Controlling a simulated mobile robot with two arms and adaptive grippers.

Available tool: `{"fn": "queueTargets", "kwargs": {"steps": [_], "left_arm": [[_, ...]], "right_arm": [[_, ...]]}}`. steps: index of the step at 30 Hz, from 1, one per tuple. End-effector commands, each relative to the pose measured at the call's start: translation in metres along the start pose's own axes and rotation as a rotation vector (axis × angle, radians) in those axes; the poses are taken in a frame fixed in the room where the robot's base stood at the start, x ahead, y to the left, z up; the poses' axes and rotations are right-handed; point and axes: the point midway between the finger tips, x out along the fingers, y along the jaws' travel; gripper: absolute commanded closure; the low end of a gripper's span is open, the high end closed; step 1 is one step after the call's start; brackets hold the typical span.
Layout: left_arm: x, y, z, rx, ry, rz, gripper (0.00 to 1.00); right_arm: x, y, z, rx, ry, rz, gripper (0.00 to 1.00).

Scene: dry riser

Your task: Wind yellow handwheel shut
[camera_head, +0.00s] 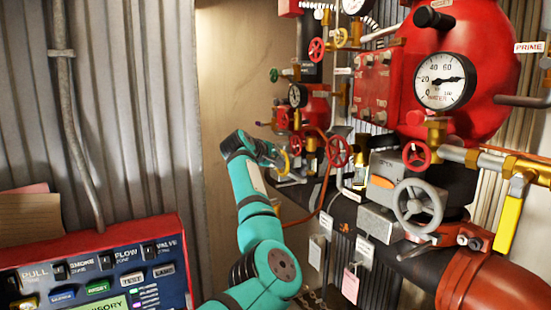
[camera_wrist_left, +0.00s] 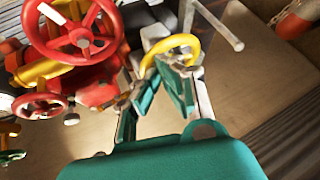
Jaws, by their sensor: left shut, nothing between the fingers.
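A yellow handwheel (camera_head: 284,164) is at the far end of my left arm in the head view, partly hidden by the gripper. In the left wrist view a yellow handwheel (camera_wrist_left: 168,43) shows as a curved rim just beyond the fingers. My left gripper (camera_head: 274,154) is shut and empty, close beside that rim; it also shows in the left wrist view (camera_wrist_left: 168,68). I cannot tell whether the fingers touch the rim. My right gripper is not in view.
A red handwheel (camera_head: 338,152) is close to the right of my gripper. A grey handwheel (camera_head: 419,203), a red tank (camera_head: 480,60) and hanging tags crowd the right side. A red-framed alarm panel (camera_head: 95,270) stands front left. The tan wall (camera_head: 235,70) behind is bare.

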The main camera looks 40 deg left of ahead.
Motion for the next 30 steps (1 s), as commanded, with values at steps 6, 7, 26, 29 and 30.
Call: {"fn": "queueTargets", "kwargs": {"steps": [6,7,26,29,30], "left_arm": [[0.004,0.002,0.003,0.001,0.0,-0.001,1.0],[0.004,0.002,0.003,0.001,0.0,-0.001,1.0],[-0.007,0.028,-0.015,-0.002,0.037,0.034,1.0],[-0.007,0.027,-0.017,0.001,0.041,0.04,1.0],[-0.007,0.025,-0.015,0.002,0.038,0.039,1.0]], "right_arm": [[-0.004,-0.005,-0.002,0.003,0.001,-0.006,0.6],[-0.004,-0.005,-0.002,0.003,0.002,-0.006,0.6],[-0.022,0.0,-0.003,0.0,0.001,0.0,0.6],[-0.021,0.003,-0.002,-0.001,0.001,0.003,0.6],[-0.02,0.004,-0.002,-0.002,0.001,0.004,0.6]]}}
